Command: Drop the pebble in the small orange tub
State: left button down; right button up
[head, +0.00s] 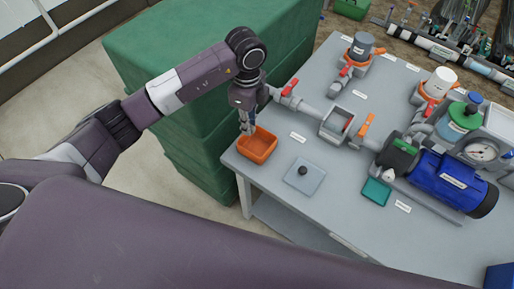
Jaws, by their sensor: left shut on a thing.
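The small orange tub (258,147) stands at the left corner of the grey table. My left gripper (246,130) points down at the tub's back left rim, its fingertips over or just inside the tub. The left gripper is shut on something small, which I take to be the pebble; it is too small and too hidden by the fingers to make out. I see no pebble on the tub's visible floor. My right gripper is not in view.
A square grey lid with a black knob (303,172) lies right of the tub. Behind it run a grey pipe with red-handled valves (289,88) and an open box fitting (337,123). A teal tray (376,191) and a blue pump (446,183) stand further right.

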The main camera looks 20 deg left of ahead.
pick_arm(q)
jog(key=shift+f, duration=0.15)
jog(key=c, duration=1.7)
grip_release()
jog(key=shift+c, duration=0.2)
notch_tip(320, 180, up, 12)
